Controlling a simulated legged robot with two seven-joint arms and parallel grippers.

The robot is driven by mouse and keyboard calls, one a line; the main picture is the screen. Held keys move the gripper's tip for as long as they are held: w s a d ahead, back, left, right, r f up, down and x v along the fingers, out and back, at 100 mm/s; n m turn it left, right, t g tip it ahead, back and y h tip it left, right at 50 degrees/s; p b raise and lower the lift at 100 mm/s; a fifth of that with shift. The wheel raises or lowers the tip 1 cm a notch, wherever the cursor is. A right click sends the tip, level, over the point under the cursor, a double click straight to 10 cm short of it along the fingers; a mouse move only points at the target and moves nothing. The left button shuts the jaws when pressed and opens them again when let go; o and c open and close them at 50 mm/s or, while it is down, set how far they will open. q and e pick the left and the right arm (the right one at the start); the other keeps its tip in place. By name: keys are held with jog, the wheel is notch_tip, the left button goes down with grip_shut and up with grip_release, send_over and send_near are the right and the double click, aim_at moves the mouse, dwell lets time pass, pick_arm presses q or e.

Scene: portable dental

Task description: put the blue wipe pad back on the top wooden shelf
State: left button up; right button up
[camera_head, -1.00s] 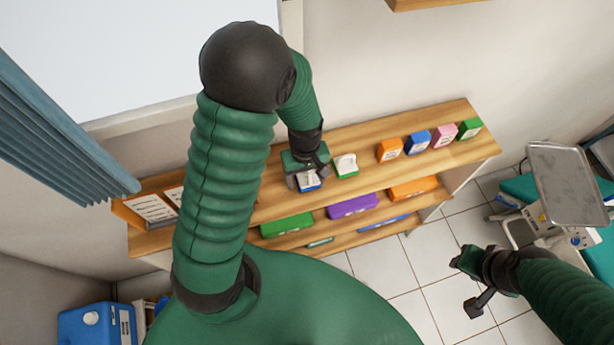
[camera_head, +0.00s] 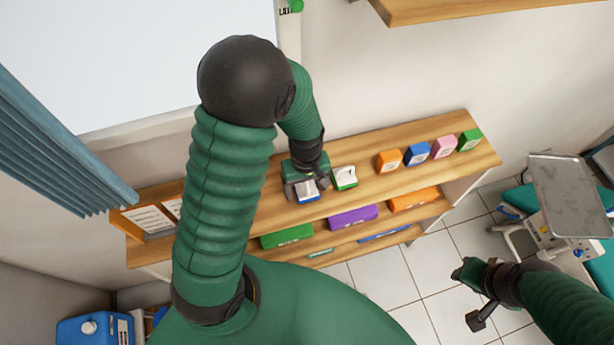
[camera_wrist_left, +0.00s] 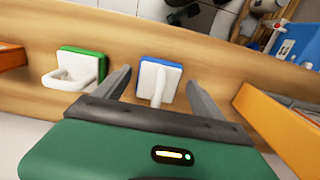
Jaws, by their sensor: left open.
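The blue wipe pad (camera_wrist_left: 159,80), blue with a white top and a white handle, sits on the top wooden shelf (camera_head: 365,178). In the head view the blue wipe pad (camera_head: 308,190) shows just below my left gripper (camera_head: 303,187), partly covered by it. In the left wrist view my left gripper (camera_wrist_left: 155,92) is open, one finger on each side of the pad's white handle, with gaps visible.
A green wipe pad (camera_head: 344,177) sits close beside the blue one. Several coloured boxes (camera_head: 417,154) stand at the shelf's right end. Lower shelves hold green, purple (camera_head: 352,216) and orange packs. A metal tray (camera_head: 570,195) is at the far right.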

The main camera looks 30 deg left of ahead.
aim_at(307, 185)
pick_arm(q)
notch_tip(307, 185, up, 11)
jog(key=shift+r, duration=0.1)
jog(key=shift+s+d+m, duration=0.15)
jog(key=shift+d+m, duration=0.1)
jog(key=shift+m, duration=0.45)
jog(key=shift+s+d+f+m+t, duration=0.4)
jog(key=shift+s+d+m+t, duration=0.15)
jog(key=shift+m, duration=0.9)
jog(key=shift+s+d+f+m+t, duration=0.4)
jog(key=shift+s+d+m, duration=0.15)
jog(key=shift+m, duration=0.85)
jog(key=shift+s+d+f+m+t, duration=0.45)
jog(key=shift+s+m, duration=0.2)
jog(key=shift+m, duration=0.8)
